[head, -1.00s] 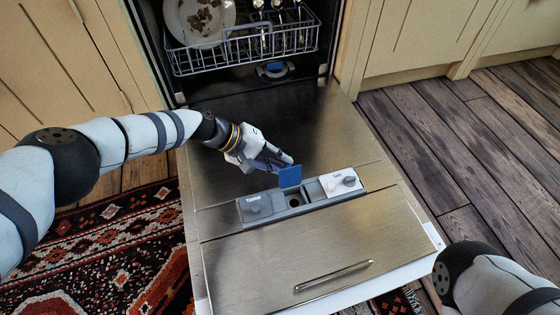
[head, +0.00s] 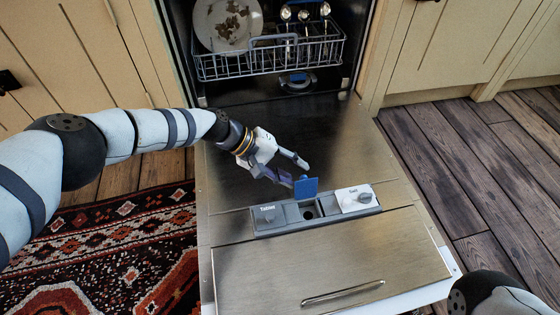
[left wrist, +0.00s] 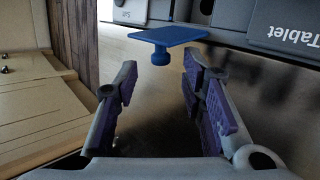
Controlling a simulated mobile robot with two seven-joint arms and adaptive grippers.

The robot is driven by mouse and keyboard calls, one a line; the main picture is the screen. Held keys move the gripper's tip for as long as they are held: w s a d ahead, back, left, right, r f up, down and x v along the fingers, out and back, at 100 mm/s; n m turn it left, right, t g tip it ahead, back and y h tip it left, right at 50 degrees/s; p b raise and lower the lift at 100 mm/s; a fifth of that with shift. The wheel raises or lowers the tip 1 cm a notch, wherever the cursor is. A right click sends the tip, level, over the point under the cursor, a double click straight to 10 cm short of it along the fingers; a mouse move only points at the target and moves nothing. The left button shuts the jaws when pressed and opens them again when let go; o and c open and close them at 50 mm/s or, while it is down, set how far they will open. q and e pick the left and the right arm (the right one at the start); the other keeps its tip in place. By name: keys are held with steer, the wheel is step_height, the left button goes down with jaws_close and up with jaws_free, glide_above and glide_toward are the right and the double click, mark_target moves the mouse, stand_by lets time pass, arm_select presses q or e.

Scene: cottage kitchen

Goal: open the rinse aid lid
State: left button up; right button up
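The blue rinse aid lid (head: 306,188) stands raised on the dispenser (head: 290,223) set in the open dishwasher door. A dark round hole (head: 308,213) shows in front of it. In the left wrist view the lid (left wrist: 165,35) shows as a flat blue plate with a short knob beneath. My left gripper (head: 292,172) is just behind the lid in the head view, its fingers spread, with nothing between them. In the left wrist view the open fingers (left wrist: 160,100) are apart from the lid, which lies beyond their tips. My right gripper is out of the frames; only part of my right arm shows.
A tablet cover (head: 268,217) and a salt cover (head: 354,198) flank the lid. The open door (head: 330,262) has a handle at its front. A basket (head: 270,60) with a dirty plate (head: 222,24) stands inside the dishwasher. A patterned rug (head: 110,250) lies left.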

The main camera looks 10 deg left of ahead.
arm_select(q)
steer(key=v, duration=1)
steer(key=shift+s, duration=0.1)
